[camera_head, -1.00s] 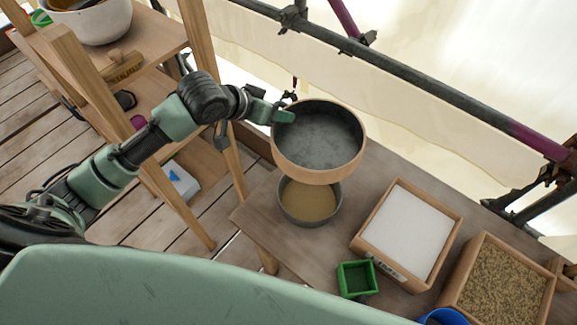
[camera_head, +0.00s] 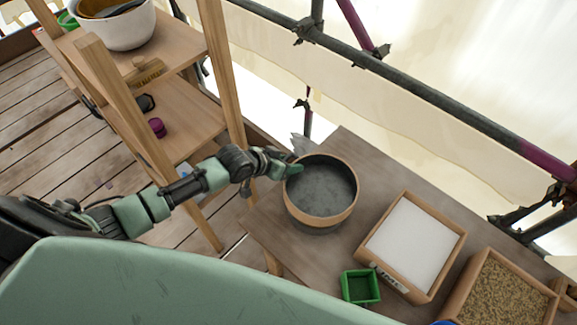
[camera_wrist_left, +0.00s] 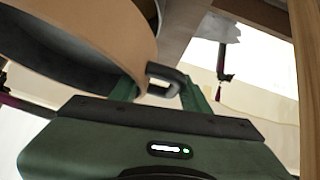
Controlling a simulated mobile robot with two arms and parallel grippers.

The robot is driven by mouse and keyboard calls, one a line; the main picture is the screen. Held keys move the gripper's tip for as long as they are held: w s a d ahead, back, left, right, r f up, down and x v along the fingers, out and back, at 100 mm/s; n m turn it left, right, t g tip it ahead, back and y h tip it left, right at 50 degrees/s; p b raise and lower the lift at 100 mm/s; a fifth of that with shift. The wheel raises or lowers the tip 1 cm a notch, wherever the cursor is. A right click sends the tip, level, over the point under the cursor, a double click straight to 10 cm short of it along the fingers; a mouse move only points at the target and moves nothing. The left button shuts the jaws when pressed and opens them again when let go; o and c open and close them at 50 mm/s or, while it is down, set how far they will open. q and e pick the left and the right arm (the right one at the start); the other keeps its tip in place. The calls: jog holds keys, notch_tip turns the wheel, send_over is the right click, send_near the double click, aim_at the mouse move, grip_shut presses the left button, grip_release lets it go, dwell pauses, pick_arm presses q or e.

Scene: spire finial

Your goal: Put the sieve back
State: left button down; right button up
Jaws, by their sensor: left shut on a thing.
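The sieve (camera_head: 345,215) is round, with a tan wooden rim and a grey mesh inside. It is over the near left part of the table, roughly level, above a grey bowl (camera_head: 316,229). Only a sliver of the bowl shows below the rim, and I cannot tell whether the two touch. My left gripper (camera_head: 294,170) is shut on the sieve at its far left side. In the left wrist view the sieve's rim (camera_wrist_left: 115,30) fills the upper left, and a dark loop handle (camera_wrist_left: 168,76) sits between the fingers. My right gripper is not in view.
On the table (camera_head: 262,225) are a wooden-framed white tray (camera_head: 412,240), a green square box (camera_head: 361,287) and a tray of grain (camera_head: 505,290). A wooden shelf (camera_head: 183,115) with a white bucket (camera_head: 125,28) stands left. Scaffold pipes (camera_head: 400,75) run behind the table.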

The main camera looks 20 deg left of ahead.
pick_arm(q)
notch_tip(320, 180, down, 2)
jog(key=shift+f, duration=0.25)
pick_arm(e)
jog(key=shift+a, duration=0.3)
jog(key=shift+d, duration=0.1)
pick_arm(q)
jog(key=shift+f+b, duration=0.4)
jog(key=shift+f, duration=0.2)
jog(key=c, duration=0.7)
grip_release()
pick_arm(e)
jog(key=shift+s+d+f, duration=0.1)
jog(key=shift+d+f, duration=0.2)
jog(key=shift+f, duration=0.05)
